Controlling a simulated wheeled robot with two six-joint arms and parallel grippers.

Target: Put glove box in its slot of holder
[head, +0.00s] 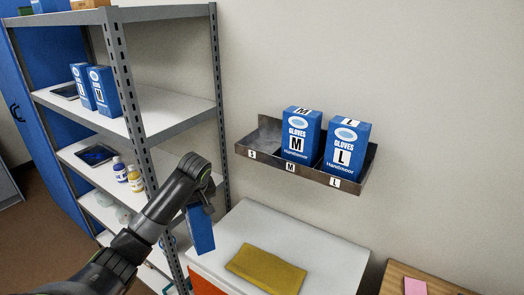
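A wall-mounted metal holder (243,150) has slots labelled S, M and L from left to right. The S slot at the left is empty. A blue M glove box (301,134) stands in the middle slot and a blue L glove box (345,146) in the right slot. My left gripper (202,203) is shut on another blue glove box (201,232), which hangs slightly tilted below the fingers. It is below and to the left of the holder, beside the white-topped cabinet. Its label is not visible. My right gripper is out of view.
A grey metal shelf unit (160,120) stands at the left, holding blue boxes (103,92), bottles (127,172) and a tablet (96,154). A yellow folded cloth (265,270) lies on the white cabinet top (310,237). A wooden table (450,286) with a pink pad (415,287) is at lower right.

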